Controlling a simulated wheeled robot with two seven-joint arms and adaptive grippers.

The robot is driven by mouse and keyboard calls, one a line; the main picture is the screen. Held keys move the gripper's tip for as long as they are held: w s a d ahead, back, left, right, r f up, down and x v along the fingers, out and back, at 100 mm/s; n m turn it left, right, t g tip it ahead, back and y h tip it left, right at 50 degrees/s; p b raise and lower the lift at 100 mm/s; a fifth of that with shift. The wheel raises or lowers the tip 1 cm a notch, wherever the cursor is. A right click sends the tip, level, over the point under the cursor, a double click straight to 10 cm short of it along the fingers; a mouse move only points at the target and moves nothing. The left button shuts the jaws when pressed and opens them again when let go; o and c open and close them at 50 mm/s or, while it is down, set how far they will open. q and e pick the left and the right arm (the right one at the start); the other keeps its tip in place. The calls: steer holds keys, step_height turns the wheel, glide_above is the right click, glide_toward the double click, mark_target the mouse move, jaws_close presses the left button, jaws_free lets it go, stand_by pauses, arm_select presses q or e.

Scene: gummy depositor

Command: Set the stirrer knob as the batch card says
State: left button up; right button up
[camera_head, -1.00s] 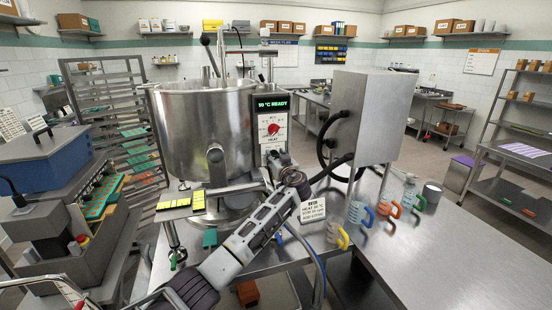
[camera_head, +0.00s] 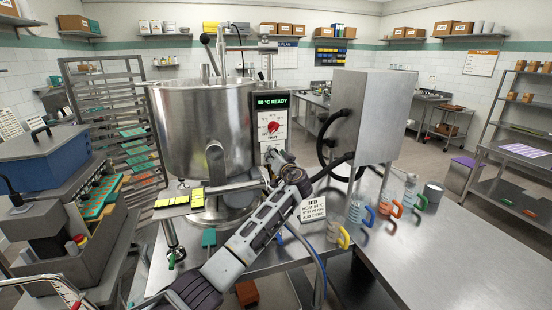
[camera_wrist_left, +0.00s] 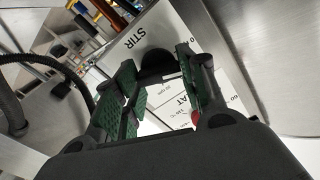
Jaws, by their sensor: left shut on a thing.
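The stirrer knob (camera_wrist_left: 155,62) is dark and sits under the word STIR on the white panel in the left wrist view. My left gripper (camera_wrist_left: 165,78) has its green-padded fingers on either side of it and is shut on it. In the head view my left gripper (camera_head: 277,160) is at the lower part of the control panel (camera_head: 272,117) and hides the stirrer knob. My right gripper is not in view.
The steel kettle (camera_head: 203,130) stands left of the panel, with a red heat knob (camera_head: 273,127) above my gripper and a green READY display (camera_head: 272,101). A steel cabinet (camera_head: 372,115) with black hoses is at the right. Several jugs with coloured handles (camera_head: 357,208) stand on the table.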

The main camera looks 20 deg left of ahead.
arm_select(q)
steer(key=shift+w+d+f+m+p, duration=0.15)
steer(key=shift+m+p, duration=1.25)
steer(key=shift+m, duration=3.35)
steer(key=shift+s+a+f+m+p, duration=0.15)
steer(key=shift+m+p, duration=1.2)
steer(key=shift+m, duration=3.4)
steer(key=shift+w+d, duration=0.1)
steer(key=o, duration=1)
steer(key=shift+d, duration=0.1)
